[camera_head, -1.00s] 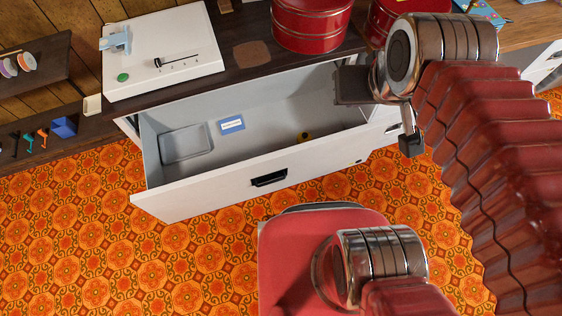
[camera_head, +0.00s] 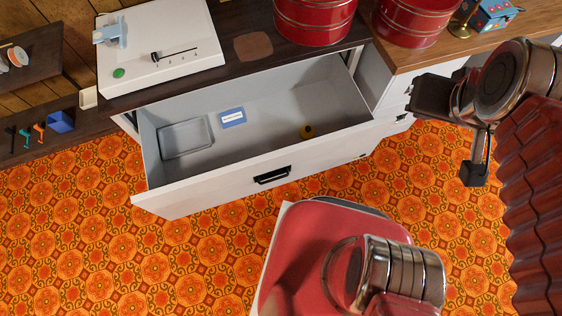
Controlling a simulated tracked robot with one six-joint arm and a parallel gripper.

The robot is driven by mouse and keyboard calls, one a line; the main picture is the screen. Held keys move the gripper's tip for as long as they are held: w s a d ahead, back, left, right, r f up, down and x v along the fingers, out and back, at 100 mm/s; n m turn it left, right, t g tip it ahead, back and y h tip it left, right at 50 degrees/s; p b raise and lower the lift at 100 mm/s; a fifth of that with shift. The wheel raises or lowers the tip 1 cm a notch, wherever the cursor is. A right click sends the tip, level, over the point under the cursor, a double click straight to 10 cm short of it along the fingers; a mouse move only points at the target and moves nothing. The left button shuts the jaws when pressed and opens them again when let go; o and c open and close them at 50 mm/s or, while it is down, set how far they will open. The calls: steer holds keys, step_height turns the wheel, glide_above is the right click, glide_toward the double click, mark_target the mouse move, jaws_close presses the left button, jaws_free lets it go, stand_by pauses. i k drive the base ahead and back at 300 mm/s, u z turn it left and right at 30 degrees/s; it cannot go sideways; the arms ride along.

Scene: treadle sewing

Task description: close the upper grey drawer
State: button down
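A wide pale grey drawer (camera_head: 330,150) stands pulled far out beneath the dark wooden top, its black handle (camera_head: 272,175) at the middle of its front. Inside lie a grey tray (camera_head: 186,138), a blue card with a white label (camera_head: 232,118) and a small dark yellow-brown round item (camera_head: 306,131). My gripper (camera_head: 428,97) shows as a dark block at the end of my arm, to the right of the open drawer. No gap between its fingers can be made out. It appears apart from the drawer's front, and nothing shows held in it.
A white device with a slider (camera_head: 160,60) and a red round tin (camera_head: 314,20) stand on the dark top (camera_head: 225,75). Another red tin (camera_head: 412,20) stands on the lighter wooden top (camera_head: 450,48), above pale drawers. Patterned orange floor lies open in front.

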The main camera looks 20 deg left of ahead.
mark_target(266, 151)
steer(key=z, duration=0.05)
steer(key=k, duration=1.45)
steer(key=u, duration=1.2)
steer(key=i, duration=1)
